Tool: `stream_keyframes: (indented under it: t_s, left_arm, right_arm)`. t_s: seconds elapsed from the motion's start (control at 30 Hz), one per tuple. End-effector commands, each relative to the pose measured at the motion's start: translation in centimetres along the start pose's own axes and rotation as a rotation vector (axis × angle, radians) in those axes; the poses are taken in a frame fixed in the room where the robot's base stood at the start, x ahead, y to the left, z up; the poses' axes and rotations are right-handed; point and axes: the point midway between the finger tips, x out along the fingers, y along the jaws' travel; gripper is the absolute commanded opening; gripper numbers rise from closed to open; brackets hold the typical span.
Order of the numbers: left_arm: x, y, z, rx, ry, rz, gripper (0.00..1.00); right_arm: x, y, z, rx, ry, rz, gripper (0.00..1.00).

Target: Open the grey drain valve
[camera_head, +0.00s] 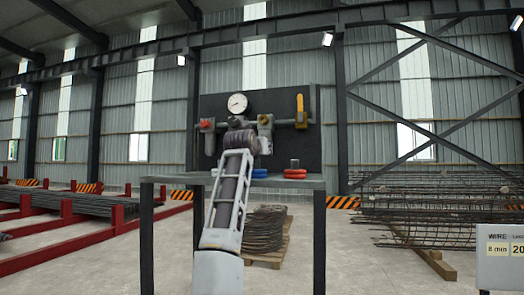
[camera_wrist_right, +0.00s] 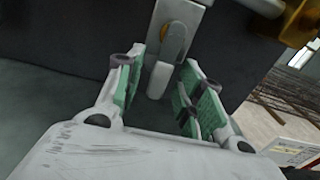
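The grey drain valve (camera_head: 265,121) is on the dark panel, just right of my right wrist in the head view. In the right wrist view, the grey valve body (camera_wrist_right: 186,17) has a brass-coloured hub, and a grey lever (camera_wrist_right: 158,80) hangs down from it. My right gripper (camera_wrist_right: 157,88) is open, with its green-padded fingers on either side of the lever's lower end. I see gaps beside the lever and cannot tell whether a pad touches it. My right arm hides part of the panel and the gripper's fingers in the head view. My left gripper is not in view.
The panel (camera_head: 222,103) also carries a white gauge (camera_head: 237,103), a red-orange knob (camera_head: 206,124) and a yellow lever (camera_head: 300,107). A grey table (camera_head: 310,184) below holds blue rings (camera_head: 259,173) and red rings (camera_head: 295,173). Rebar cages (camera_head: 435,205) lie at the right.

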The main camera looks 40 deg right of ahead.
Motion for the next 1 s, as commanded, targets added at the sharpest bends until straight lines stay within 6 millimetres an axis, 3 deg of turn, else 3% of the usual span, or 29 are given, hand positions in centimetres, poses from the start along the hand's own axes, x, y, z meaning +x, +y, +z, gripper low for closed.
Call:
stream_keyframes:
  t_s: [0.27,1.0]
  left_arm:
    - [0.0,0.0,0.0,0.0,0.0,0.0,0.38]
    - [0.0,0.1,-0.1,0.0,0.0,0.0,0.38]
  right_arm:
    - [0.0,0.0,0.8,0.0,-0.001,0.0,0.38]
    - [0.0,-0.1,7.2,0.001,-0.001,0.0,0.38]
